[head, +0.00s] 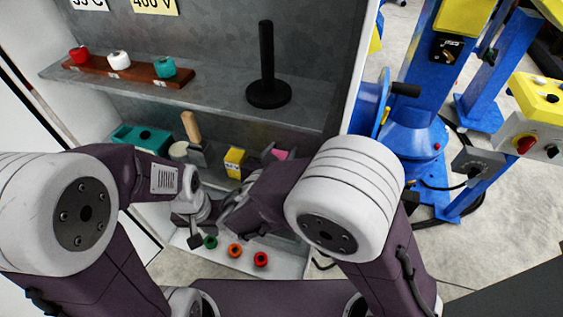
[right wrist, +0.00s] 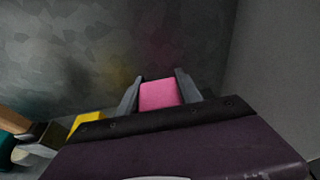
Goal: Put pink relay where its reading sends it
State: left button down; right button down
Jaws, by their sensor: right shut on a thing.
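The pink relay (head: 280,154) is in the lower compartment of the grey cabinet, mostly hidden by my right arm in the head view. In the right wrist view the pink relay (right wrist: 158,95) sits between the two fingers of my right gripper (right wrist: 159,88), which is shut on it. In the head view my right gripper (head: 268,155) is partly hidden behind its own arm. My left gripper (head: 188,234) is low in front of the cabinet, away from the relay; its opening is not clear. No reading is legible on the relay.
A yellow block (head: 234,161) stands left of the relay, beside a wooden-handled tool (head: 191,128) and a teal box (head: 140,137). The shelf (head: 215,93) above bears a rack (head: 130,72) and a black post (head: 267,65). Blue machinery (head: 412,130) stands right.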

notch_tip(320, 180, down, 4)
jog(key=shift+r+b, duration=0.25)
jog(key=shift+b, duration=0.05)
jog(key=shift+r, duration=0.1)
jog(key=c, duration=0.8)
grip_release()
